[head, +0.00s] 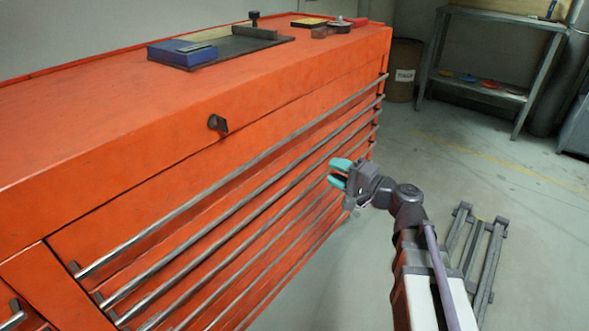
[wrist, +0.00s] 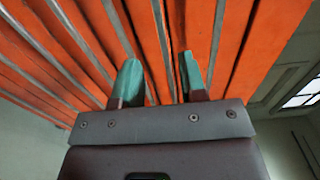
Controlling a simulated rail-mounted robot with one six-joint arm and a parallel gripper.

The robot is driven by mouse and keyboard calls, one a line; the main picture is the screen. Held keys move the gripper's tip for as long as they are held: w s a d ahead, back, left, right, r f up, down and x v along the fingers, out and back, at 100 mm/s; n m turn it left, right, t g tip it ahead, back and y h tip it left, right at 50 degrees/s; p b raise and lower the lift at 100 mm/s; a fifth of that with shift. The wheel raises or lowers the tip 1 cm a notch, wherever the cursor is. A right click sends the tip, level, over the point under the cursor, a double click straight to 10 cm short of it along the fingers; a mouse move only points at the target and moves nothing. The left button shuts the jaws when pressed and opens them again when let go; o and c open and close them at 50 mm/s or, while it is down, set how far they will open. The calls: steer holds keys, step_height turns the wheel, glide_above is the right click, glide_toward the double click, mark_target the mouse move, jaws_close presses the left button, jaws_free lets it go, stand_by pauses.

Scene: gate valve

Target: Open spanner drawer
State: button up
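An orange tool cabinet (head: 110,120) has several stacked drawers, each with a long grey bar handle. The top handle (head: 240,165) runs along the upper drawer; all drawers in view look shut. No label shows which one is the spanner drawer. My gripper (head: 338,173) is open, its teal fingertips pointing at the drawer fronts near the cabinet's far end. In the wrist view, my gripper (wrist: 158,72) has its fingers apart, with a grey handle bar (wrist: 161,40) running between them in the picture. I cannot tell whether the fingers reach around that bar.
On the cabinet top lie a blue box (head: 182,53) on a dark plate, and a red-handled tool (head: 345,23). A brown bin (head: 404,70) and a metal shelf (head: 490,60) stand at the back. A grey frame (head: 485,250) lies on the floor at right.

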mark_target(303, 158)
steer(key=x, duration=1)
steer(key=shift+w+a, duration=0.25)
steer(key=shift+a, duration=0.1)
jaws_close()
